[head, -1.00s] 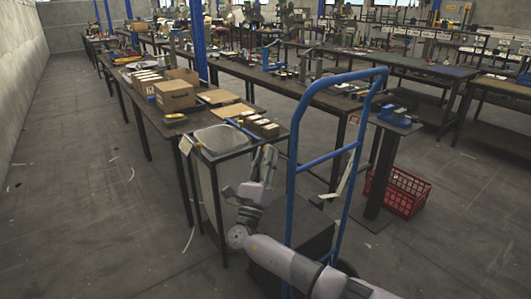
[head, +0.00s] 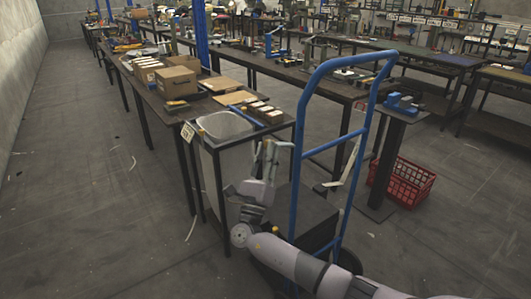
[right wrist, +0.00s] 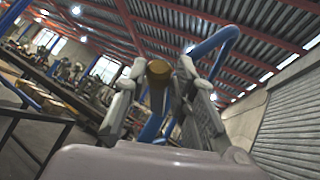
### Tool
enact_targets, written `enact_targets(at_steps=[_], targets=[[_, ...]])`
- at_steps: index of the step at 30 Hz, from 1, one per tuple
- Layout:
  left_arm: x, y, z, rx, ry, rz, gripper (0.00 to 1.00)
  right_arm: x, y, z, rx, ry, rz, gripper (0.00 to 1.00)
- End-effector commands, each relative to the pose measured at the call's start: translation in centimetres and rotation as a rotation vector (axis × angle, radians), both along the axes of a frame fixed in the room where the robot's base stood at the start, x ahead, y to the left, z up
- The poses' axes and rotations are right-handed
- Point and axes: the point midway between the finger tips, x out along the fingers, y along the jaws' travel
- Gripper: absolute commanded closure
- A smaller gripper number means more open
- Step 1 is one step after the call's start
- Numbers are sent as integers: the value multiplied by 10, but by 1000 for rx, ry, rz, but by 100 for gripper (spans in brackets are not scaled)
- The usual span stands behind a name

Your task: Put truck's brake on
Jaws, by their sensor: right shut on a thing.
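The truck is a blue-framed hand truck (head: 303,150) with a dark body and dark wheels, standing upright in the head view. My right gripper (head: 268,156) is beside its left post, at about mid-height. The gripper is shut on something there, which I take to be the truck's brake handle. The blue tube (right wrist: 215,42) rises behind the fingers. The brake's position cannot be read. My left gripper is out of view.
A dark pedestal (head: 384,165) with a blue device and a red crate (head: 408,184) stand to the right. Open floor (head: 90,200) lies at the far left.

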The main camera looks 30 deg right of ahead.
Motion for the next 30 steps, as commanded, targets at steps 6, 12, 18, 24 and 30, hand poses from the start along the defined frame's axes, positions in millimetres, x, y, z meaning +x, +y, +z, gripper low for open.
enact_targets(at_steps=[6,12,18,24,30], targets=[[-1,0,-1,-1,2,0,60,0,-2,-8,8,13,-3,67],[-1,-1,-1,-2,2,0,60,0,-2,-5,6,8,-2,57],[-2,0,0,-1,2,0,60,0,-1,-3,4,7,-2,57],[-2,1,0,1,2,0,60,-6,6,-12,4,7,-2,57],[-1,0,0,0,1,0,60,-27,29,-39,6,9,-1,57]])
